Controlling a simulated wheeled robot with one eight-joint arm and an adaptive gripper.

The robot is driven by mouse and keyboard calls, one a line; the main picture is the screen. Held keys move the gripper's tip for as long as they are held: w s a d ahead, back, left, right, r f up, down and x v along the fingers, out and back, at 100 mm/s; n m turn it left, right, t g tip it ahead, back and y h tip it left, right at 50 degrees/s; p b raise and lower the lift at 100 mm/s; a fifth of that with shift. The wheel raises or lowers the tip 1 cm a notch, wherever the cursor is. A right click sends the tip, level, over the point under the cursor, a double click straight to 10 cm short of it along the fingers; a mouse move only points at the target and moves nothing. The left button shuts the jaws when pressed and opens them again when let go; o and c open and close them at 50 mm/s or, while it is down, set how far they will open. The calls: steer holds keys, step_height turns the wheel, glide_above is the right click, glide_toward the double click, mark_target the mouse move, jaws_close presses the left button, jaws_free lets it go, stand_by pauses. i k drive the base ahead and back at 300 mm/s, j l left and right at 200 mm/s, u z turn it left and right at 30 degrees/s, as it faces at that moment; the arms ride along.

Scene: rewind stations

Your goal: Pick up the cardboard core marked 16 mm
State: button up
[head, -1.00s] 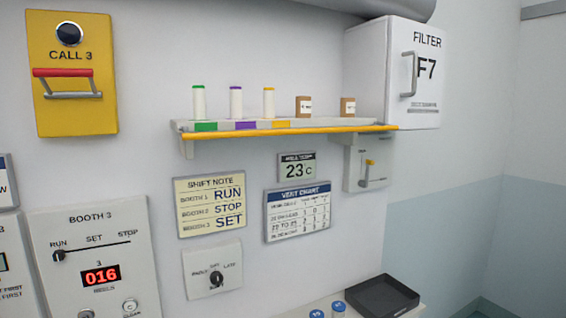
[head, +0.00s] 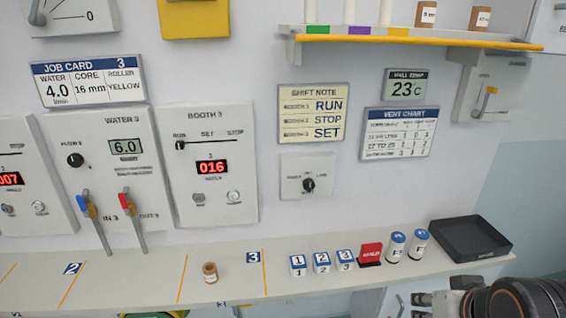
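Two brown cardboard cores with white labels, a left one (head: 426,14) and a right one (head: 480,18), stand on the upper shelf (head: 420,40) at the top right of the head view. Their labels are too small to read surely. A third small brown core (head: 210,272) stands alone on the lower ledge (head: 130,284), in the section left of the 3 mark; I cannot read any marking on it. The job card (head: 88,80) reads core 16 mm. Dark parts of my arm show at the bottom right corner; my gripper's fingers are not in view.
On the ledge stand numbered blocks (head: 322,262), a red block (head: 370,253), two blue-capped white cylinders (head: 396,246) and a black tray (head: 474,238). Red and blue valve levers (head: 128,205) hang low over the ledge. The ledge is clear around the small core.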

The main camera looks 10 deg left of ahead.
mark_target(211, 273)
steer(key=u, duration=1.35)
